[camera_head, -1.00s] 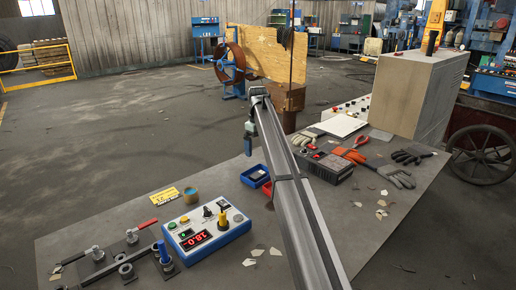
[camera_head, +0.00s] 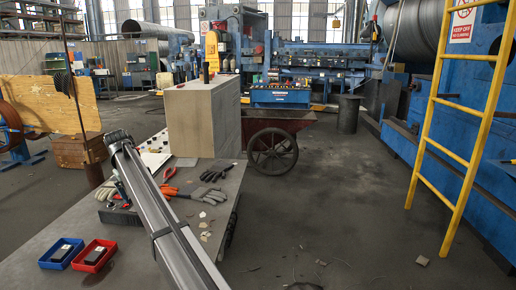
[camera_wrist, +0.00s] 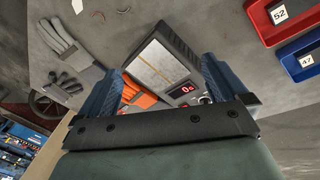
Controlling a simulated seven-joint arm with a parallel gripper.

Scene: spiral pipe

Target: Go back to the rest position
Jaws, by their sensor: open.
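My gripper (camera_wrist: 161,66) is open in the wrist view. Its two blue fingers stand apart with nothing held between them. Beyond them lies a dark instrument (camera_wrist: 165,62) with a red digit display, apparently on the table below. In the head view my arm runs from the bottom edge up to the left over the table (camera_head: 60,222). The fingers cannot be made out there. The dark instrument (camera_head: 116,214) is partly hidden behind the arm.
Orange gloves (camera_head: 182,191), grey gloves (camera_head: 208,193) and red pliers (camera_head: 169,175) lie right of the arm. A blue bin (camera_head: 45,264) and a red bin (camera_head: 108,262) stand left. A beige cabinet (camera_head: 191,121) rises behind. Open floor (camera_head: 340,220) lies right.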

